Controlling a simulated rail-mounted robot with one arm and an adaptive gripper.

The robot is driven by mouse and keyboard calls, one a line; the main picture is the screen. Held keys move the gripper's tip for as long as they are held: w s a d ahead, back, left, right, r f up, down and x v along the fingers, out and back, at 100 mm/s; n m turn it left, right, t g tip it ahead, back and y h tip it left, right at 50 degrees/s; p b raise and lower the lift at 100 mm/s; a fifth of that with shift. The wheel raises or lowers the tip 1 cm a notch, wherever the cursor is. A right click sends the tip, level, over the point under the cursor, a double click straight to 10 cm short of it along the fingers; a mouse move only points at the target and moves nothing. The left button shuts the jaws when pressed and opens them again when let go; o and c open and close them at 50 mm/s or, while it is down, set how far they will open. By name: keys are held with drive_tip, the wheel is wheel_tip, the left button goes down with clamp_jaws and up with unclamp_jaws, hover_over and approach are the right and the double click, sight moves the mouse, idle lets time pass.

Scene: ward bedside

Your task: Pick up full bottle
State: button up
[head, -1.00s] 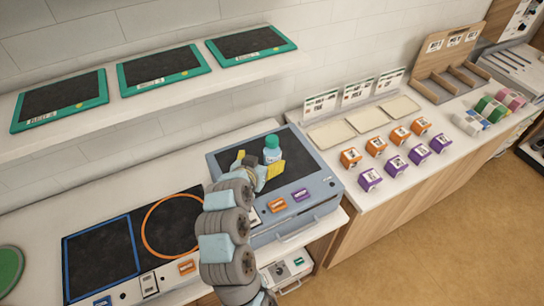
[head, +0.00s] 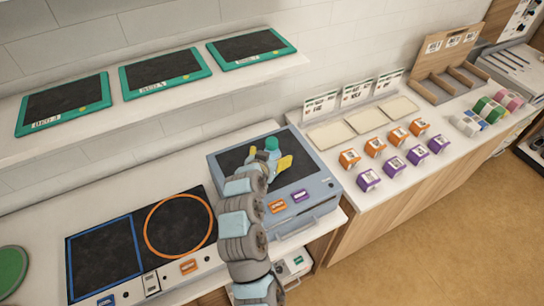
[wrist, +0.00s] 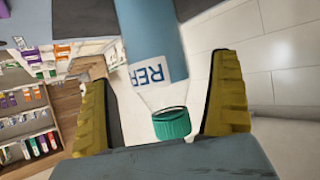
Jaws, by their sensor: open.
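The bottle (head: 272,143) stands on the dark top of the blue-grey unit in the head view, its teal cap showing above my gripper (head: 267,160). In the wrist view the bottle (wrist: 152,45) appears upside down, with a blue body, a white label with partly readable letters, a clear neck and a teal cap. It lies between the two yellow fingers of my gripper (wrist: 162,75), with a visible gap to the right finger. My gripper is open. The bottle's lower part is hidden by my gripper in the head view.
The blue-grey unit (head: 322,187) carries an orange tag (head: 278,206) and a purple tag (head: 300,196) at its front. A shelf with green-framed panels (head: 161,70) is above. Orange and purple blocks (head: 369,180) stand on the right counter. Orange-ringed and blue-outlined dark areas are at left.

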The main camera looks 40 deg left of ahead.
drive_tip(key=shift+x, duration=0.8)
drive_tip(key=shift+r, duration=0.1)
drive_tip(key=c, duration=1.4)
drive_tip(key=shift+o, duration=0.2)
drive_tip(key=shift+r, duration=0.1)
